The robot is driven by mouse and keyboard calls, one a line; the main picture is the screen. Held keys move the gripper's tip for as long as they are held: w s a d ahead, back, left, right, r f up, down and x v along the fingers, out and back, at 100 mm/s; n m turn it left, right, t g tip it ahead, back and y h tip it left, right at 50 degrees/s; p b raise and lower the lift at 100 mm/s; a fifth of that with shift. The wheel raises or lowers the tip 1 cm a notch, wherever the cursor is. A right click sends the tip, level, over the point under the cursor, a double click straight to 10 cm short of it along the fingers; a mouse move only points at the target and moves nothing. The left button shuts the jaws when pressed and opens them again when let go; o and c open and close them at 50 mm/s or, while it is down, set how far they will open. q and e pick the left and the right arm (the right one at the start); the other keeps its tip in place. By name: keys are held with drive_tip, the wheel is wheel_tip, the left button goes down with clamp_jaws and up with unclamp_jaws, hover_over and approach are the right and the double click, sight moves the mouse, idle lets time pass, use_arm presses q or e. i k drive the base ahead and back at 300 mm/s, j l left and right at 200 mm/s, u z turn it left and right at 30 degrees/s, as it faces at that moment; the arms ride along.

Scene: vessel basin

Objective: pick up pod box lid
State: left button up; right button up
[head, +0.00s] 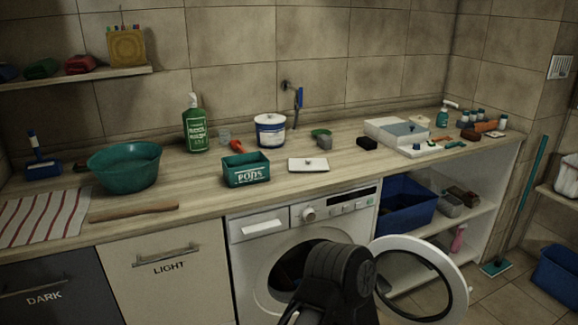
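The teal pod box (246,178), marked PODS, stands on the wooden counter near its front edge, above the washing machine. Its top is open. A flat white rectangular lid (298,167) with a small dark knob lies flat on the counter, just right of the box and apart from it. A black part of my own arm rises at the bottom centre, in front of the washing machine and below the counter. No fingers of either gripper show, and nothing touches the lid.
A teal basin (124,178), wooden paddle (133,210) and striped towel (38,217) lie left. The washer door (450,268) hangs open below.

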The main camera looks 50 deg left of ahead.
sight(294, 164)
drive_tip(key=u, duration=1.95)
